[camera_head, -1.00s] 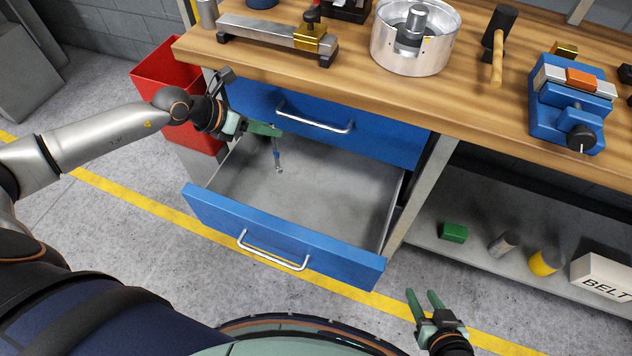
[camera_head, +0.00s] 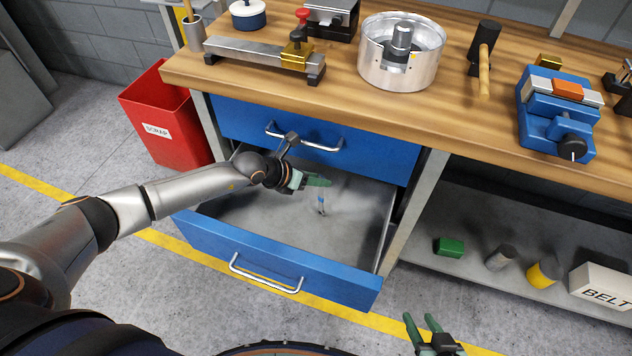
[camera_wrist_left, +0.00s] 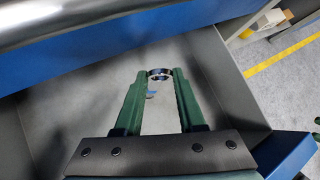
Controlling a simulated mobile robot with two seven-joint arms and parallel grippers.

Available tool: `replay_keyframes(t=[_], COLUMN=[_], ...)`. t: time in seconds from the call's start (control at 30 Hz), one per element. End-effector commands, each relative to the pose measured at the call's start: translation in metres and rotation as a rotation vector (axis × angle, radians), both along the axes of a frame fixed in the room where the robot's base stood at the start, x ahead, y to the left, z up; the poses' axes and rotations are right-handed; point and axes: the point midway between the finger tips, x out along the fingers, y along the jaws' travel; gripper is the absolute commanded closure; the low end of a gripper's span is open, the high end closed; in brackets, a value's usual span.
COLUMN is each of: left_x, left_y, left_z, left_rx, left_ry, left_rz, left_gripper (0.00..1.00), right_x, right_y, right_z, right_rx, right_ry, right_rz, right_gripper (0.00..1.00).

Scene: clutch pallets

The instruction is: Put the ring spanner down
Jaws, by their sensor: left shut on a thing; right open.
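My left gripper (camera_head: 318,181) is over the open lower drawer (camera_head: 270,265), inside its outline. It is shut on the ring spanner (camera_head: 321,205), which hangs down below the fingertips with a blue part on its shaft. In the left wrist view the spanner's ring end (camera_wrist_left: 159,74) sits between the tips of the green fingers (camera_wrist_left: 160,82), above the grey drawer floor. I cannot tell whether the spanner's lower end touches the floor. My right gripper (camera_head: 424,325) is open and empty, low in the head view, in front of the bench.
The upper blue drawer (camera_head: 350,150) is closed just behind my left gripper. The wooden bench top (camera_head: 300,100) carries a metal drum, a hammer and a blue vice (camera_head: 558,120). A red bin (camera_head: 165,120) stands at the left. The drawer floor looks otherwise bare.

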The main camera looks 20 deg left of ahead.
Motion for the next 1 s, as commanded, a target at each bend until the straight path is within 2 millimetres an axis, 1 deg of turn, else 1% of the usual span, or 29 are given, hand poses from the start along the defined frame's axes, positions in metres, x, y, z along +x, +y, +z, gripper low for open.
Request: replay_keyframes(t=[0.03, 0.07, 0.23, 0.43, 0.47, 0.5, 0.7, 0.93, 1.0], left_x=[0.0008, 0.0006, 0.0005, 0.0004, 0.0003, 0.0003, 0.0001, 0.0002, 0.0003], left_y=[-0.0003, -0.0005, -0.0005, -0.0003, -0.0001, -0.0001, 0.0, 0.0, 0.0001], left_z=[-0.0056, -0.0066, -0.0064, -0.0101, -0.0091, -0.0089, -0.0089, -0.0084, -0.0047], left_rx=[0.0, -0.001, -0.003, -0.002, -0.002, -0.002, -0.002, -0.002, -0.002], left_ry=[-0.002, -0.002, -0.002, -0.001, -0.001, -0.001, 0.0, -0.002, -0.002], left_rz=[0.0, -0.001, -0.001, 0.001, 0.001, 0.001, 0.0, 0.0, 0.0], left_gripper=[1.0, 1.0, 1.0, 1.0, 0.58, 0.53, 0.31, 0.31, 0.31], right_x=[-0.0003, -0.0003, 0.0005, 0.0006, 0.0006, 0.0006, 0.0005, 0.0016, 0.0016], right_y=[-0.0008, -0.0008, -0.001, -0.0012, -0.0013, -0.0014, -0.0016, -0.0018, -0.0018], right_z=[-0.0026, -0.002, 0.002, -0.0007, 0.0002, 0.0002, -0.0006, -0.0004, 0.0018], right_rx=[-0.001, -0.001, 0.001, 0.0, 0.0, 0.0, -0.001, -0.002, -0.002], right_ry=[0.0, -0.001, -0.007, -0.007, -0.007, -0.006, -0.005, -0.007, -0.007], right_rz=[0.0, 0.0, -0.001, -0.001, -0.001, -0.001, -0.002, -0.001, -0.001], right_gripper=[0.56, 0.56, 0.56, 0.56, 0.56, 0.56, 0.56, 0.56, 0.56])
